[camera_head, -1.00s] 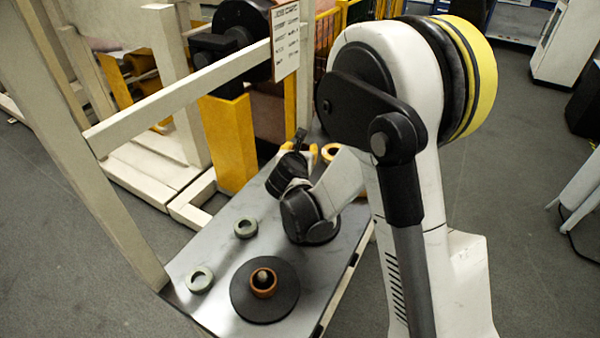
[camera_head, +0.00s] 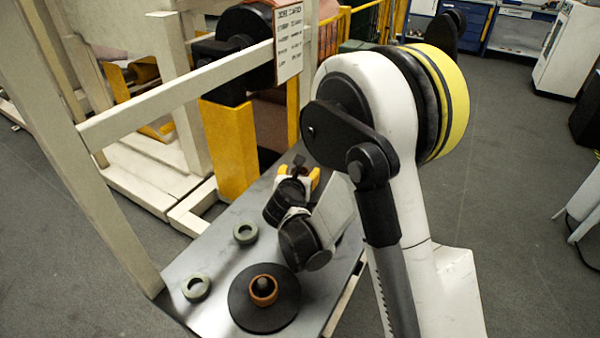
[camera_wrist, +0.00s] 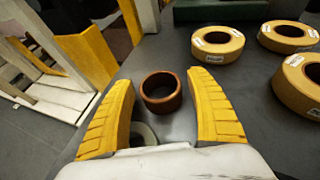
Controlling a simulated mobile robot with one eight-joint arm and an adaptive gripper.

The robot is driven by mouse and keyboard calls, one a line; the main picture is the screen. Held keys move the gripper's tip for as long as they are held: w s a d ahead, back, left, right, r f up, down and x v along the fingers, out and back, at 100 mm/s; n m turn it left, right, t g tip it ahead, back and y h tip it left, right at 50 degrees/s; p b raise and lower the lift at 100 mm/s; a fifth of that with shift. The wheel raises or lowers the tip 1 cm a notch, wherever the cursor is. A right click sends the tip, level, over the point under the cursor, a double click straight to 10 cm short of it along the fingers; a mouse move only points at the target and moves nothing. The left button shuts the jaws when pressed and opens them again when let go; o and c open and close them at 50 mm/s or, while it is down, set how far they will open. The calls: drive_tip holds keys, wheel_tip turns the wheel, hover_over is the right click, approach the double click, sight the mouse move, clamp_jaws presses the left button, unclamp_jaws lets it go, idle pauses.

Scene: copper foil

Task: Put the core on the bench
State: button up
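A brown ring-shaped core (camera_wrist: 161,92) sits on the grey bench top (camera_wrist: 235,112) in the wrist view. It lies between and slightly ahead of the two yellow fingers of my gripper (camera_wrist: 158,80), with a gap on each side. The gripper is open and empty. In the head view my gripper (camera_head: 299,174) is over the far part of the bench (camera_head: 200,262). Another brown ring (camera_head: 264,290) stands around a peg on a black disc (camera_head: 243,315) at the near end.
Two grey-green rings (camera_head: 196,288) (camera_head: 245,233) lie on the bench's left side. Several yellow rolls with white labels (camera_wrist: 218,45) lie to the right of the core. A cream frame (camera_head: 180,98) with a sign (camera_head: 288,42) and a yellow post (camera_head: 230,150) borders the bench.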

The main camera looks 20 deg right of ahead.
drive_tip(key=shift+r, duration=0.1)
drive_tip(key=shift+s+a+r, duration=0.1)
drive_tip(key=shift+s+r, duration=0.05)
drive_tip(key=shift+s, duration=0.1)
drive_tip(key=p+v, duration=0.3)
drive_tip(key=v, duration=0.7)
drive_tip(key=shift+s+a+r, duration=0.15)
drive_tip(key=shift+s, duration=0.2)
drive_tip(key=shift+s+r, duration=0.15)
drive_tip(key=shift+s, duration=0.1)
drive_tip(key=s+d+r+m, duration=0.1)
drive_tip(key=m, duration=0.2)
drive_tip(key=s+d+r+m+g, duration=0.1)
drive_tip(key=m, duration=0.1)
drive_tip(key=s+d+r+m+g, duration=0.1)
drive_tip(key=m, duration=0.2)
drive_tip(key=shift+s+d+r+m+y, duration=0.1)
drive_tip(key=shift+s+d+m+y, duration=0.2)
drive_tip(key=shift+d, duration=0.1)
drive_tip(key=s+r+m+g+y, duration=0.1)
drive_tip(key=s+r+m+y, duration=0.1)
drive_tip(key=s+m, duration=0.6)
drive_tip(key=s+r+m+g+y, duration=0.2)
drive_tip(key=s+m, duration=0.7)
drive_tip(key=m, duration=0.5)
drive_tip(key=shift+s+d+r+m+y, duration=0.3)
drive_tip(key=shift+s+d+r+m, duration=0.15)
drive_tip(key=shift+r, duration=0.25)
